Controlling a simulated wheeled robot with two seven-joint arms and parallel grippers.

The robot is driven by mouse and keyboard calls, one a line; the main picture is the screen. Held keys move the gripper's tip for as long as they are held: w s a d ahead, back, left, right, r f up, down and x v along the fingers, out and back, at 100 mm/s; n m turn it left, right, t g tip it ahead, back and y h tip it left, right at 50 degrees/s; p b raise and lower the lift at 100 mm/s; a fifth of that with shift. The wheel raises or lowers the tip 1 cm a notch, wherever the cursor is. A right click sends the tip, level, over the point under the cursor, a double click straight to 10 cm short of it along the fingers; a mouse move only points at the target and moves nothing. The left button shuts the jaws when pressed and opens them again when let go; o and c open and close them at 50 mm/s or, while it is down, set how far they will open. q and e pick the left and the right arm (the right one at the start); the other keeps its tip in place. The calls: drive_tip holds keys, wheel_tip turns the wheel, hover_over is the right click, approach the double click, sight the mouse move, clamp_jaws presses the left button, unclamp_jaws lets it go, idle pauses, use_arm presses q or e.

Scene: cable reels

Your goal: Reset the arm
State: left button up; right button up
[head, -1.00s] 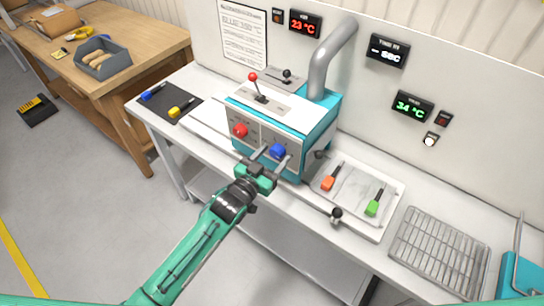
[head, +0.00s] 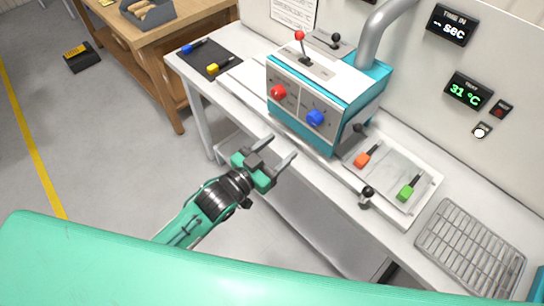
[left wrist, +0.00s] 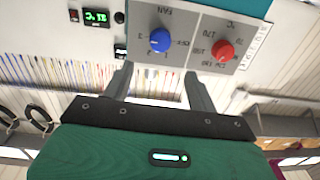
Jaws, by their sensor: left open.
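My left gripper (head: 279,153) is open and empty, in front of the bench and apart from the teal and white machine (head: 328,92). Its two fingers also show in the left wrist view (left wrist: 158,84), with nothing between them. The machine's front has a red knob (head: 279,92) and a blue knob (head: 316,117). In the left wrist view the blue knob (left wrist: 160,41) is marked FAN and the red knob (left wrist: 223,50) is beside it. My right gripper is in neither view.
A white tray (head: 428,208) with orange-handled (head: 366,157) and green-handled (head: 408,188) tools lies right of the machine. A wire rack (head: 470,250) is farther right. A wooden table (head: 190,47) stands at the back left.

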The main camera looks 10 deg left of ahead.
use_arm(q)
drive_tip(key=shift+v, duration=0.85)
